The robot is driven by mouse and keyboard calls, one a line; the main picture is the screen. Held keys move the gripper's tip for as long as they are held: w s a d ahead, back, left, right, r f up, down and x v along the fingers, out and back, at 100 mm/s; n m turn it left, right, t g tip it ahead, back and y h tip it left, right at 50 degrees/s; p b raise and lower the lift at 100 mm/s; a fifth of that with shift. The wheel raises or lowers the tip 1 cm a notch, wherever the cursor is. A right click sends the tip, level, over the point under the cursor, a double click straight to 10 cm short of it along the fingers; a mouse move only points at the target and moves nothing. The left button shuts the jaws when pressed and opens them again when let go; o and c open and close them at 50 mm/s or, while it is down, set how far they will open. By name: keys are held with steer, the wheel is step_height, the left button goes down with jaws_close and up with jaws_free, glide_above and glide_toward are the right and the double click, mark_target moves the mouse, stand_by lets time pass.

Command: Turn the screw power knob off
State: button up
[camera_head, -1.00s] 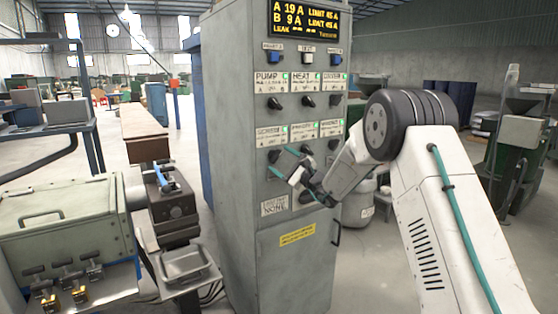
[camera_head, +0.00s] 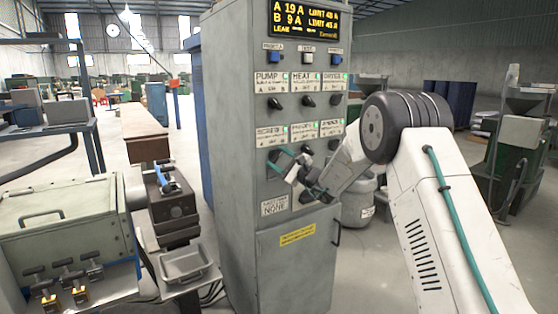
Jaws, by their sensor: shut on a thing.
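The grey control cabinet (camera_head: 226,170) stands upright in the middle. Its upper row has knobs labelled PUMP, HEAT and a third label, each with a lit green lamp. The lower row has a label that reads like SCREW (camera_head: 271,134) at left, with two more labels to its right. The screw power knob under that label is mostly hidden by my gripper. My gripper (camera_head: 275,163) is at the left of the lower row, its fingers shut on the screw power knob. The exact knob angle cannot be made out.
A display (camera_head: 306,18) on top of the cabinet shows A 19 A and B 9 A. A yellow label (camera_head: 297,234) and a handle (camera_head: 336,232) are on the lower door. A machine with a metal tray (camera_head: 186,264) stands at left.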

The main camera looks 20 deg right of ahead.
steer(key=shift+d+r+n+g, duration=0.1)
steer(key=shift+n+g, duration=0.7)
steer(key=shift+n, duration=1.4)
steer(key=shift+n+g, duration=0.8)
steer(key=shift+n, duration=1.4)
steer(key=o, duration=1)
steer(key=v, duration=0.8)
steer(key=shift+r, duration=0.2)
